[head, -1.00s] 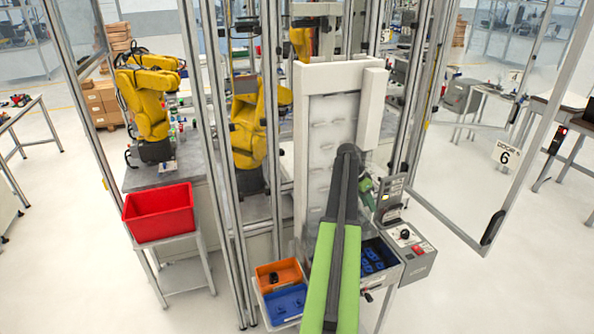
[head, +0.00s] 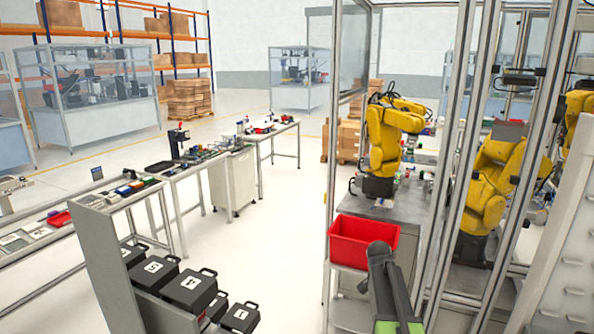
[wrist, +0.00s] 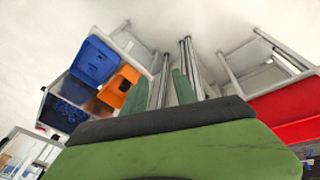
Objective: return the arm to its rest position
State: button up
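My arm (head: 385,290), dark grey with green parts, enters the head view from the bottom edge. Its dark end overlaps the front of the red bin in the picture, and the gripper fingers cannot be made out there. In the wrist view my gripper (wrist: 161,90) shows two green fingers standing apart, with nothing seen between them but floor and metal posts beyond. The large green and dark part of my own arm fills the bottom of that view.
A red bin (head: 363,243) stands beside a framed cell with yellow robot arms (head: 388,140). Numbered black cases (head: 190,290) sit on a rack at lower left. The wrist view shows blue (wrist: 95,60) and orange (wrist: 118,87) bins. Open floor (head: 285,240) lies between.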

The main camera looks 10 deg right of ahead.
jog(key=s+a+f+n+y+b, duration=0.1)
jog(key=s+a+f+n, duration=0.1)
jog(key=a, duration=0.6)
jog(key=s+a+f+n+y+b, duration=0.1)
jog(key=s+a+n, duration=0.4)
jog(key=a, duration=0.4)
jog(key=s+a+f+n+y+b, duration=0.1)
jog(key=s+a+n, duration=0.3)
jog(key=a, duration=0.4)
jog(key=shift+a+f+n+t, duration=0.2)
jog(key=shift+f+n+t, duration=0.1)
jog(key=shift+f+n, duration=0.55)
jog(key=shift+d, duration=0.1)
